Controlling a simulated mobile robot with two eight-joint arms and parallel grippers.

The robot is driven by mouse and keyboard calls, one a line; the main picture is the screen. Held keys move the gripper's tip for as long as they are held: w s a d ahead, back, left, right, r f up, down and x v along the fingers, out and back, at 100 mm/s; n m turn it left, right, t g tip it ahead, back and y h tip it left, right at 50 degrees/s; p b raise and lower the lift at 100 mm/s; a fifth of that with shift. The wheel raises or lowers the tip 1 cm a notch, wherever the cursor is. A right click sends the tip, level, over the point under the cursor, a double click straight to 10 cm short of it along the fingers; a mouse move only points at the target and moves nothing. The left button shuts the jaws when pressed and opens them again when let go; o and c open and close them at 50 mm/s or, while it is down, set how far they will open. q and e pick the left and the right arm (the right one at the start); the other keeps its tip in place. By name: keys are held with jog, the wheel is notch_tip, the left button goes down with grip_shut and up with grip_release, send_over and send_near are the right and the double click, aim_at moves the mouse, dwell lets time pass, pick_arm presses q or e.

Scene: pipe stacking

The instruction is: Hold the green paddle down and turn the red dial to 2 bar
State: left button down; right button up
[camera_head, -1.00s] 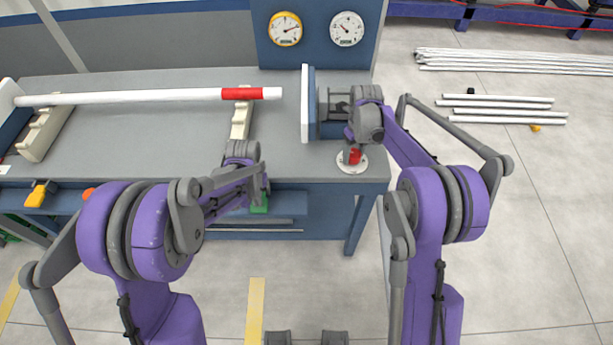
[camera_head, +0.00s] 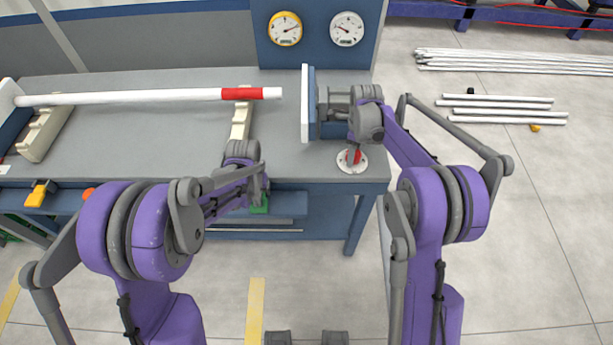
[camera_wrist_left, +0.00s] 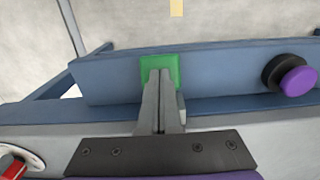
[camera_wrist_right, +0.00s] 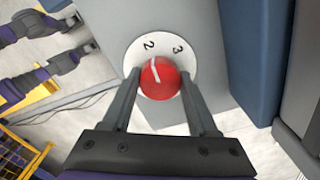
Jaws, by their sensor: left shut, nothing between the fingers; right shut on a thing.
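The red dial (camera_wrist_right: 160,78) sits on a white plate with numerals 2 and 3 visible; its white mark points toward the 2. It also shows at the bench's front right corner in the head view (camera_head: 354,156). My right gripper (camera_wrist_right: 160,88) is shut on the dial, one finger on each side. The green paddle (camera_wrist_left: 160,68) is on the blue front of the bench. My left gripper (camera_wrist_left: 160,78) is shut and empty, its fingertips over the paddle's face, seemingly touching it. How far the paddle is pressed cannot be told.
A yellow-rimmed gauge (camera_head: 286,28) and a white gauge (camera_head: 347,28) are on the blue back panel. A white pipe with a red band (camera_head: 150,97) rests on supports to the left. A purple-capped knob (camera_wrist_left: 298,80) is right of the paddle in the left wrist view.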

pick_arm(q)
jog(key=shift+r, duration=1.9)
pick_arm(e)
jog(key=shift+f, duration=0.1)
jog(key=o, duration=1.2)
jog(key=shift+r, duration=3.55)
pick_arm(q)
notch_tip(320, 180, up, 10)
